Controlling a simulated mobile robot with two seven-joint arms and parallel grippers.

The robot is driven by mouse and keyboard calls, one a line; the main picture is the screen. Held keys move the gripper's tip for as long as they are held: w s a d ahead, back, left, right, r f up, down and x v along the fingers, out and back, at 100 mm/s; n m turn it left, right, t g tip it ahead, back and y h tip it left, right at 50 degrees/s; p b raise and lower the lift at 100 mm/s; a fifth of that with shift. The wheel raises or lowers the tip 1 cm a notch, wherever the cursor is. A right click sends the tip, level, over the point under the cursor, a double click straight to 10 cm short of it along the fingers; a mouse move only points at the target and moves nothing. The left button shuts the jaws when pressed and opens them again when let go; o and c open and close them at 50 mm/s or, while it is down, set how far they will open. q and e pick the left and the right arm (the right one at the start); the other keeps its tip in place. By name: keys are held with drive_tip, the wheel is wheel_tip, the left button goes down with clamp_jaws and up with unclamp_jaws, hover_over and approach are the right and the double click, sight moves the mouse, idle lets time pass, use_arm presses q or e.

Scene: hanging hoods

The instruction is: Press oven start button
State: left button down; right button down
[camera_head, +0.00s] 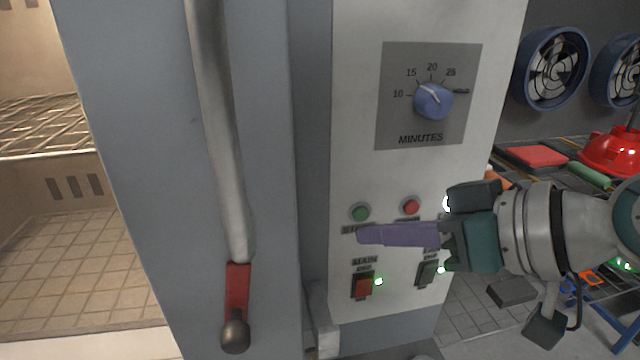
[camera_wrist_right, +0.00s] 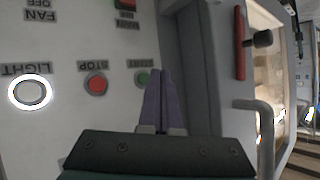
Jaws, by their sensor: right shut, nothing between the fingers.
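The oven's control panel (camera_head: 360,120) faces me in the head view. The green start button (camera_head: 361,212) sits on its lower left part, with the red stop button (camera_head: 410,206) to its right. My right gripper (camera_head: 366,236) comes in from the right, its purple fingers closed together with nothing between them. Its tips lie just below the green button in the head view and partly cover the label. In the right wrist view the fingertips (camera_wrist_right: 159,74) show beside the green button (camera_wrist_right: 143,78). I cannot tell whether they touch the panel. My left gripper is not in view.
The minutes dial (camera_head: 433,101) is higher on the panel. The main switch (camera_head: 363,285) and fan switch (camera_head: 427,273) are below the buttons. A long door handle (camera_head: 216,130) runs down the oven door at left. A red dome-shaped object (camera_head: 612,153) lies behind my right arm.

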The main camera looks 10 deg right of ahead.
drive_tip(key=s+p, duration=0.1)
drive_tip(key=s, duration=0.3)
drive_tip(key=shift+s, duration=0.2)
drive_tip(key=shift+p, duration=0.3)
drive_tip(key=s+d+r+m+g+h+p, duration=0.1)
drive_tip(key=s+d+r+g+h+p, duration=0.15)
drive_tip(key=s, duration=0.35)
drive_tip(key=s+d+r+m+g+h+p, duration=0.1)
drive_tip(key=s+d+g+h+p, duration=0.15)
drive_tip(key=s, duration=0.45)
drive_tip(key=s+d+r+m+g+h+p, duration=0.1)
drive_tip(key=s+h+p, duration=0.25)
drive_tip(key=s, duration=0.25)
wheel_tip(320, 180, up, 35)
drive_tip(key=p, duration=3.5)
drive_tip(key=shift+w+r+y, duration=0.2)
drive_tip(key=shift+w+y, duration=0.1)
drive_tip(key=shift+y, duration=0.05)
